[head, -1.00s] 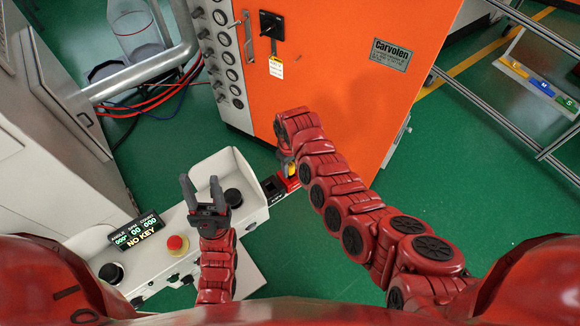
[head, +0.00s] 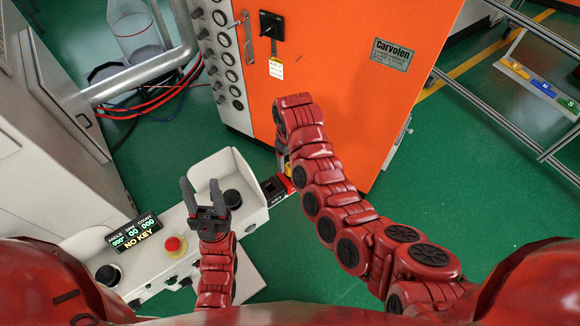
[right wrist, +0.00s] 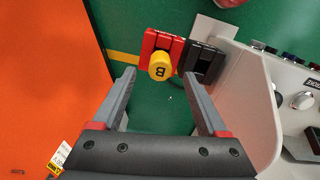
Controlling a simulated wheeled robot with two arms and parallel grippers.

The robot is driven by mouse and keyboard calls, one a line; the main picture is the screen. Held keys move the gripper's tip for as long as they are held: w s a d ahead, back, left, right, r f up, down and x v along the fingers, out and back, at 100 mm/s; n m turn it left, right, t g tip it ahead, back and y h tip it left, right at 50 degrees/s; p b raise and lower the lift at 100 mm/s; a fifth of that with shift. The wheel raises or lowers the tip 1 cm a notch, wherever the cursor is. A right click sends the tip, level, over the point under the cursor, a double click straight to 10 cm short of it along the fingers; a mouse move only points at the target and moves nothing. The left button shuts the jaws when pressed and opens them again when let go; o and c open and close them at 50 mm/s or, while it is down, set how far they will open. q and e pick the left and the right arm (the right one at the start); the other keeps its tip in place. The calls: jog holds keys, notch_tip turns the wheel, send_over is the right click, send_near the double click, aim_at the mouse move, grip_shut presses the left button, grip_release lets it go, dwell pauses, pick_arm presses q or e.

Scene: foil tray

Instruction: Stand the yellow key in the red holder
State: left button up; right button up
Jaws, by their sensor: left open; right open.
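The yellow key (right wrist: 160,66) shows its round head, marked B, over the near edge of the red holder (right wrist: 162,43) in the right wrist view. It looks upright in the holder, but its lower part is hidden. In the head view the red holder (head: 289,184) is partly hidden by my right arm. My right gripper (right wrist: 158,79) is open, its fingers on either side of the key in the picture, with visible gaps to it. It also shows in the head view (head: 283,158). My left gripper (head: 201,190) is open and empty above the white console.
A black holder (right wrist: 204,62) stands beside the red one, at the end of the white console (head: 190,245). The console carries a red button (head: 174,245) and a display (head: 134,235) reading NO KEY. The orange cabinet (head: 350,60) stands close behind my right arm.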

notch_tip(320, 180, up, 3)
jog(key=shift+b, duration=0.6)
notch_tip(320, 180, up, 9)
jog(key=p, duration=0.3)
